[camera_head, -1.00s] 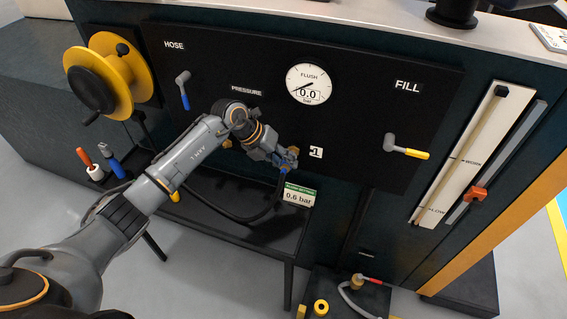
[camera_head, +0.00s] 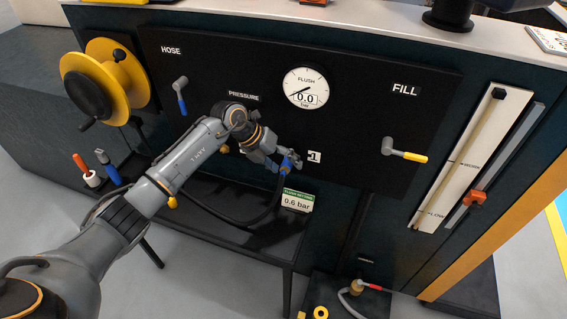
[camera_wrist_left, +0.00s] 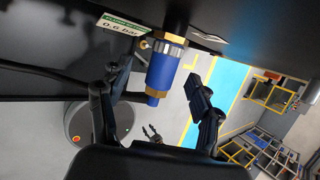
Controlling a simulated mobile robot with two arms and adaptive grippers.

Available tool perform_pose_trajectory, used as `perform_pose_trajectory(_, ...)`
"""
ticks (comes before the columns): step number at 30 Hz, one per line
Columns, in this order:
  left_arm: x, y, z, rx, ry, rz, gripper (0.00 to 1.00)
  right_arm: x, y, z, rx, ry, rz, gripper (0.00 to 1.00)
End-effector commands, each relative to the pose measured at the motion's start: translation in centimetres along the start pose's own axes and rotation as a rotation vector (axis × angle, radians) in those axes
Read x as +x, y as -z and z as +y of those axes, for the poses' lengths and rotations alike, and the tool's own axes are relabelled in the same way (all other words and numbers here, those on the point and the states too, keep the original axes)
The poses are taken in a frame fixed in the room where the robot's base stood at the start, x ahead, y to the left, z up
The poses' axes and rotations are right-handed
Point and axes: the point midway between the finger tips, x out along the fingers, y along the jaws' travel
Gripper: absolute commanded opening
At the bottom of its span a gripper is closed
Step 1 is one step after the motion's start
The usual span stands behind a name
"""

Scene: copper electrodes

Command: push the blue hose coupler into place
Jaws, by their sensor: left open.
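The blue hose coupler (camera_wrist_left: 160,74) hangs upright below the panel's port marked 1, with a silver collar and brass fitting (camera_wrist_left: 167,45) above it. In the head view the coupler (camera_head: 286,165) is partly covered by my gripper. My left gripper (camera_head: 283,160) is open at the coupler. In the left wrist view its two dark fingers stand on either side of the coupler, with gaps visible. The black hose (camera_head: 250,219) curves away from the coupler to the left. Whether the coupler is fully seated cannot be told. A small claw shape low in the left wrist view may be my right gripper.
The dark panel carries a HOSE lever (camera_head: 181,96), a round gauge (camera_head: 306,88) reading 0.0 bar and a yellow FILL lever (camera_head: 405,154). A 0.6 bar sign (camera_head: 298,200) stands close below the gripper. A yellow reel (camera_head: 122,80) is at left.

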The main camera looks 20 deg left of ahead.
Motion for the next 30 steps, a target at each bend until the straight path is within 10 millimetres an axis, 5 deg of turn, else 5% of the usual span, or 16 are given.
perform_pose_trajectory(16,-0.1,0.0,0.0,0.0,0.0,0.0,0.75,-0.1,-0.1,0.2,-0.001,-0.003,-0.001,0.4)
perform_pose_trajectory(30,-2.4,0.0,-0.1,0.0,-0.001,0.0,0.75,-1.8,0.1,0.2,-0.001,-0.003,-0.001,0.4)
